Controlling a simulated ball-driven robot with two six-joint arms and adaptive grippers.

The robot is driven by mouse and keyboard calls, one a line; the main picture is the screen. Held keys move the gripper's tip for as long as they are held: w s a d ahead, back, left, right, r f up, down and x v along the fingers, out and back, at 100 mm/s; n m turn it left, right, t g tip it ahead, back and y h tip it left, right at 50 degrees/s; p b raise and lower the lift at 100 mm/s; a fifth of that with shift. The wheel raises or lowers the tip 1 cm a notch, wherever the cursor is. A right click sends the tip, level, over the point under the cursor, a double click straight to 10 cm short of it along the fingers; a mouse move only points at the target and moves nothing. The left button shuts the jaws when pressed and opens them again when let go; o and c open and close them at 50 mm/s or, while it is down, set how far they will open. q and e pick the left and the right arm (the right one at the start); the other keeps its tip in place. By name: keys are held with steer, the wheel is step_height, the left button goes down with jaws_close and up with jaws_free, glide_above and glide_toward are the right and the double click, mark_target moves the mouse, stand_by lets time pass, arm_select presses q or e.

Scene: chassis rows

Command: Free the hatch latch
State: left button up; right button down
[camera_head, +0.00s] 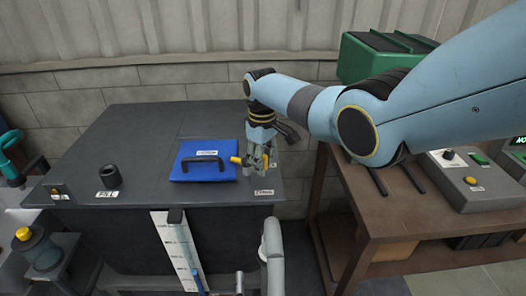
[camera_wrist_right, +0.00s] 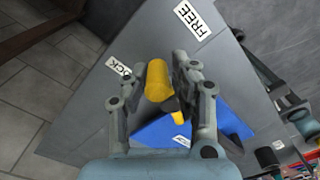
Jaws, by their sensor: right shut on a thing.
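The blue hatch (camera_head: 202,172) with a black bar handle (camera_head: 203,159) lies flat on the dark tank top. At its right edge is the yellow latch (camera_head: 236,160); it also shows in the right wrist view (camera_wrist_right: 157,82). My right gripper (camera_head: 260,160) reaches down from above and is shut on the latch, whose yellow end sits between the fingers (camera_wrist_right: 160,98). In the right wrist view a FREE label (camera_wrist_right: 199,18) and a partly hidden label ending in CK (camera_wrist_right: 118,67) lie on the top near the latch.
The dark tank top (camera_head: 130,130) also carries a black filler neck (camera_head: 110,176) with a FILL label (camera_head: 107,194). A wooden bench (camera_head: 400,210) with a grey control box (camera_head: 462,181) and a green case (camera_head: 365,62) stands to the right.

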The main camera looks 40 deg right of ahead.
steer(key=shift+a+r+m+p, duration=0.1)
steer(key=shift+r+m+p, duration=0.15)
steer(key=shift+m, duration=0.25)
steer(key=shift+r+m+p, duration=0.1)
steer(key=shift+m+p, duration=0.15)
steer(key=shift+m, duration=0.25)
steer(key=m, duration=0.1)
steer(key=a+m, duration=0.1)
steer(key=shift+s+m+p, duration=0.1)
steer(key=shift+m+p, duration=0.2)
steer(key=shift+m, duration=0.1)
steer(key=a+m, duration=0.1)
steer(key=m, duration=0.1)
steer(key=a+m, duration=0.1)
steer(key=m, duration=0.1)
steer(key=shift+f, duration=0.1)
steer(key=shift+w+a+m, duration=0.15)
steer(key=shift+a+m, duration=0.15)
steer(key=shift+m, duration=0.75)
steer(key=shift+w+a+m, duration=0.15)
steer(key=shift+a+m, duration=0.15)
steer(key=shift+m, duration=0.75)
steer(key=c, duration=1.3)
jaws_free()
steer(key=shift+o, duration=0.6)
steer(key=shift+s+a+f, duration=0.1)
steer(key=shift+s+f, duration=0.05)
steer(key=shift+s, duration=0.05)
